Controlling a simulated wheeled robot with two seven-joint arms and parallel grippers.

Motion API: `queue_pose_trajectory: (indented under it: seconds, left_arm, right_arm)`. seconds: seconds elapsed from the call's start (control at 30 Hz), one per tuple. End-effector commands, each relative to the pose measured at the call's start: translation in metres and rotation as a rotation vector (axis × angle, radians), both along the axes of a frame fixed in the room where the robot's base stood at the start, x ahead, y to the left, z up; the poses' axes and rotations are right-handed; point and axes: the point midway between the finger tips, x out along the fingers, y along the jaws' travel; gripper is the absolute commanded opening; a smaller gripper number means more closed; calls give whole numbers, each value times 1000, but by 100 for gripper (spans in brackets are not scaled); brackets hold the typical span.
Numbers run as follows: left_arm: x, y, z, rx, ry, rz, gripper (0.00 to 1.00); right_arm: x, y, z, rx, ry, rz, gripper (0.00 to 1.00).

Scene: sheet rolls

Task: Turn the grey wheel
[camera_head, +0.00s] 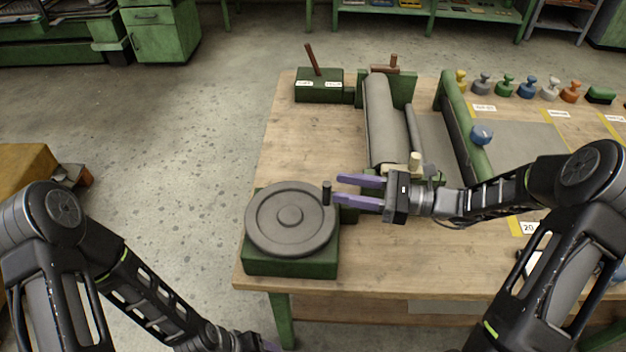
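The grey wheel (268,232) is a flat round disc with a raised hub, lying on a green base (290,264) at the table's near left corner. A dark upright handle (326,193) stands on the wheel's right rim. My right gripper (336,190) comes in from the right, its two purple fingers parted and pointing left. The fingertips are right beside the handle; I cannot tell whether they touch it.
Grey rollers (383,125) in a green frame stand behind my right gripper. A green box with a brown lever (314,62) is at the table's back left. Several coloured knobs (528,88) line the back right. The wooden table (300,150) is clear behind the wheel.

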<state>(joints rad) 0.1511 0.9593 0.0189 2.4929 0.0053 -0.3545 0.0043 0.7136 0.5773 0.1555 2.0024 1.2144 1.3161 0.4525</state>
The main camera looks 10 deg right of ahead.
Motion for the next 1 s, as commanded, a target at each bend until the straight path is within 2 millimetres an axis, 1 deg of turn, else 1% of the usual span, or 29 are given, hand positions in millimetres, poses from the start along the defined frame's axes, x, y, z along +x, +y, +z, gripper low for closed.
queue_pose_trajectory:
  seconds: [0.17, 0.4, 0.53, 0.63, 0.87, 0.9, 1.0]
  left_arm:
    - [0, 0, 6, 1, 1, 1, 71]
    - [-2, 1, 14, 4, 6, 1, 71]
    - [-2, 1, 17, 5, 7, 2, 71]
    - [-2, 1, 17, 5, 7, 2, 71]
    - [-2, 1, 17, 5, 7, 2, 71]
    - [-2, 1, 17, 5, 7, 2, 71]
    - [-2, 1, 17, 5, 7, 2, 71]
  right_arm:
    - [6, 17, 2, 3, 1, 3, 40]
    - [21, 52, 2, 2, 0, 4, 40]
    - [27, 65, 2, 1, 1, 3, 40]
    - [29, 69, 1, 1, 0, 1, 40]
    - [29, 70, 0, 0, 0, 0, 40]
    - [29, 70, 0, 0, 0, 1, 39]
    - [29, 70, 0, 0, 0, 1, 31]
